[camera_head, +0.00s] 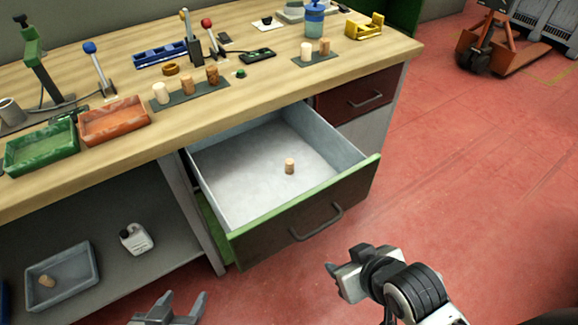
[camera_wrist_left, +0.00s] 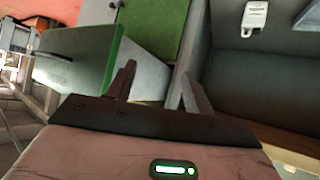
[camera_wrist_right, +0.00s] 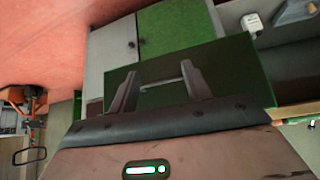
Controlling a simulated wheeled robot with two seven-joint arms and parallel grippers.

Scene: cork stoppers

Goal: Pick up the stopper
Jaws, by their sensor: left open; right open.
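A cork stopper (camera_head: 289,166) stands upright in the open drawer (camera_head: 235,170), toward its right side. Another stopper (camera_head: 47,281) lies in the grey tray on the lower shelf. Several more stand on dark mats on the workbench, such as a pale one (camera_head: 161,93) and a brown one (camera_head: 212,75). My left gripper (camera_head: 180,303) is open and empty at the bottom edge, below the drawer; its fingers (camera_wrist_left: 156,88) also show in its wrist view. My right gripper (camera_head: 333,268) is in front of the drawer, apart from it; its wrist view shows open, empty fingers (camera_wrist_right: 160,90).
The drawer front with its handle (camera_head: 316,222) juts out from the workbench (camera_head: 110,62). Green (camera_head: 42,147) and orange (camera_head: 114,121) trays stand on the bench's left part. The red floor at right is largely clear.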

